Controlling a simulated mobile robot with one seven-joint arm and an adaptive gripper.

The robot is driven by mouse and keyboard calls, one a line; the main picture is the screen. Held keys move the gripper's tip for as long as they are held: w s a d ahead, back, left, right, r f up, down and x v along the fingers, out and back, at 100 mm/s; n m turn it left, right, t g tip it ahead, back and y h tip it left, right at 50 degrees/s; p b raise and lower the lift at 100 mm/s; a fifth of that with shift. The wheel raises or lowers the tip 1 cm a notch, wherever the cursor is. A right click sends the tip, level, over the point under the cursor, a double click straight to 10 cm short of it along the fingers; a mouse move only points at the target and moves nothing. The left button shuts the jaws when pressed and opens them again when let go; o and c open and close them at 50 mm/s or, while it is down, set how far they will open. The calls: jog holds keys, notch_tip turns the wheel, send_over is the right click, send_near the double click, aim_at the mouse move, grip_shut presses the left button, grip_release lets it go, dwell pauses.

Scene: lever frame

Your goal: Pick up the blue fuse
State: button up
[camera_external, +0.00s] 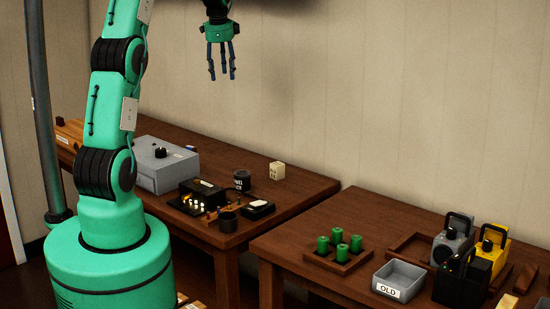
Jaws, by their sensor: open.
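I cannot make out a blue fuse in this view. Several green cylinders (342,253), which may be fuses, stand upright in a small wooden tray (316,258) on the right table. My gripper (221,75) hangs high in front of the wall, above the left table, with its dark blue fingers pointing down. It is open, with nothing seen between the fingers. It is well above and to the left of the green cylinders.
A grey bin marked OLD (391,292), a grey lantern-like device (452,246), a yellow one (497,251) and a black box (460,289) crowd the right table. The left table holds a grey case (168,171), a dark cup (242,180) and a pale cube (277,170). A gap separates the tables.

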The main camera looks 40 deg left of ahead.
jog(key=w+a+f+m+g+p, duration=0.1)
jog(key=w+a+f+p, duration=0.1)
jog(key=a+f, duration=0.4)
jog(key=w+a+f+m+p, duration=0.2)
jog(key=w+a+f, duration=0.15)
jog(key=a, duration=0.45)
jog(key=m+p, duration=0.3)
send_over(200, 148)
notch_tip(200, 148, down, 13)
jog(key=shift+r+g+h, duration=0.15)
jog(key=shift+g+h, duration=0.25)
jog(key=shift+w, duration=0.1)
jog(key=shift+f+b, duration=0.3)
jog(key=shift+f, duration=3.95)
jog(key=shift+f, duration=0.15)
jog(key=shift+f, duration=2.45)
